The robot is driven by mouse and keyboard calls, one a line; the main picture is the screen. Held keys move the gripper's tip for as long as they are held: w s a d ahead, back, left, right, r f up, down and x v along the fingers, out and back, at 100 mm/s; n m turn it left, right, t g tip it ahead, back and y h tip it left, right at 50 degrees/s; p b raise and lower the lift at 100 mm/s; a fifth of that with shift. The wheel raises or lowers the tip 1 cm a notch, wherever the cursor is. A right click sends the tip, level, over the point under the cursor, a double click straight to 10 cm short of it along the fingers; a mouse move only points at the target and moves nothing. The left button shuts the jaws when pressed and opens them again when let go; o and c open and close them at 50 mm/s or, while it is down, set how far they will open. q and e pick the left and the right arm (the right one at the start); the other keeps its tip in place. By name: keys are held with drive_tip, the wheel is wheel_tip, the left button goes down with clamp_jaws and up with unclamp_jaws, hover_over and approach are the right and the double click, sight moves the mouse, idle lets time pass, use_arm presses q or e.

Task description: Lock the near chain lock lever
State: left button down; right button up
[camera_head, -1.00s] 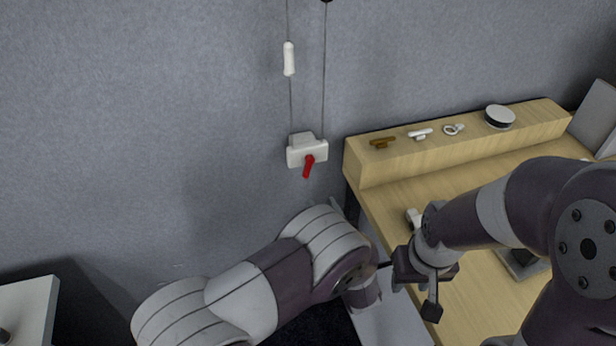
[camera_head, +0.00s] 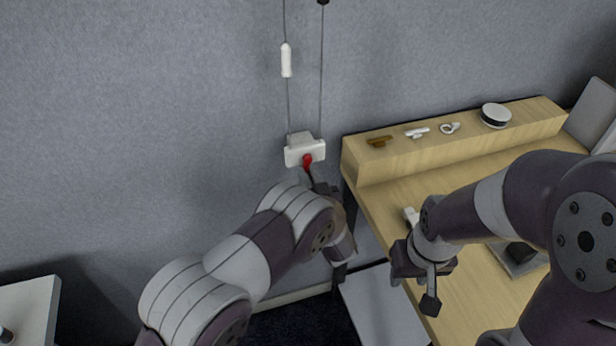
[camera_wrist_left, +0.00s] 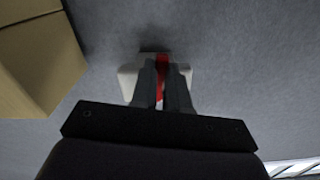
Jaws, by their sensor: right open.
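The white chain lock box (camera_head: 305,150) hangs on the grey wall, with a red lever (camera_head: 307,161) on its front. My left gripper (camera_head: 317,184) is at the lever from below and hides its lower end. In the left wrist view the red lever (camera_wrist_left: 162,68) stands between the two fingers of my left gripper (camera_wrist_left: 162,80), with the white box behind. The fingers are close to both sides of the lever; I cannot tell whether they press on it. My right gripper (camera_head: 415,290) is open and empty above the wooden table.
Two cords rise from the box, one with a white pull (camera_head: 286,61). The wooden table (camera_head: 400,195) stands just right of the lock. Its raised ledge (camera_head: 475,145) carries several small hooks and a round white-topped object (camera_head: 495,115). The wall left of the lock is clear.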

use_arm(q)
drive_tip(key=n+b, duration=0.2)
drive_tip(key=shift+w+d+n+b, duration=0.1)
drive_tip(key=shift+d+n+b, duration=0.25)
drive_tip(key=shift+d+n, duration=0.05)
drive_tip(key=c, duration=1.1)
unclamp_jaws()
drive_tip(key=b+v, duration=0.1)
drive_tip(key=v, duration=1.1)
drive_tip(key=shift+s+d, duration=0.15)
drive_tip(key=shift+s, duration=0.2)
